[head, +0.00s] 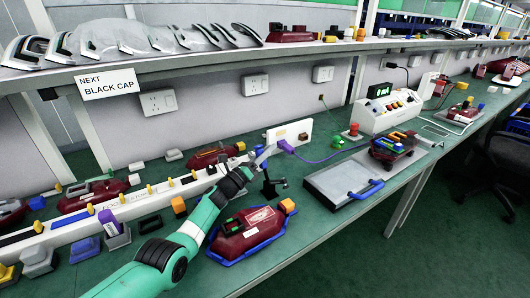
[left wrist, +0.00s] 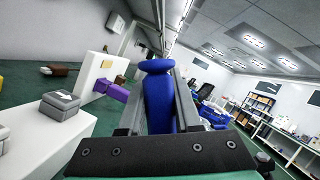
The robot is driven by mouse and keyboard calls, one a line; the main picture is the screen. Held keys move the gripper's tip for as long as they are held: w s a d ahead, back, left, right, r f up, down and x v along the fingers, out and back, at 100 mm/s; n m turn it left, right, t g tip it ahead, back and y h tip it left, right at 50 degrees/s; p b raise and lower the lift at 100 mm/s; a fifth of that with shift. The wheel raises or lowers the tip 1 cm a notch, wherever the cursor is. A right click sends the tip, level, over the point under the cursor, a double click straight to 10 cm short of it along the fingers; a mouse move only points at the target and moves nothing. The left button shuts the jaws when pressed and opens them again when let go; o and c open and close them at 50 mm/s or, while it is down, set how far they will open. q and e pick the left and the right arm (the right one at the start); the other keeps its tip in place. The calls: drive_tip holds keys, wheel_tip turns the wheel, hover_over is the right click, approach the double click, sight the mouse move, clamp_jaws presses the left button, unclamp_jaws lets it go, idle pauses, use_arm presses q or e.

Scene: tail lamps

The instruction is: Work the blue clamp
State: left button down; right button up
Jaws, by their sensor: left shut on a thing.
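My left gripper (head: 262,157) reaches in from the lower left and is shut on the blue clamp's handle. In the left wrist view the blue handle (left wrist: 159,95), a rounded grip with a flared top, stands between the two grey fingers. In the head view the fingers mostly hide the handle; only a bit of blue shows at the fingertips. A black bracket (head: 271,187) stands on the green bench just below the fingers and looks like the clamp's base. My right gripper is not in view.
A white block with a purple plug (head: 285,146) stands behind the gripper. A dark red lamp (head: 247,232) in a blue-edged holder lies in front. To the right are a grey plate (head: 335,182) with a blue handle and another lamp (head: 392,150). A shelf (head: 200,58) runs above.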

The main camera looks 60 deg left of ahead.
use_arm(q)
drive_tip(key=shift+d+r+m+h, duration=0.2)
drive_tip(key=shift+d+m+h, duration=0.2)
drive_tip(key=shift+m, duration=0.4)
drive_tip(key=c, duration=0.6)
unclamp_jaws()
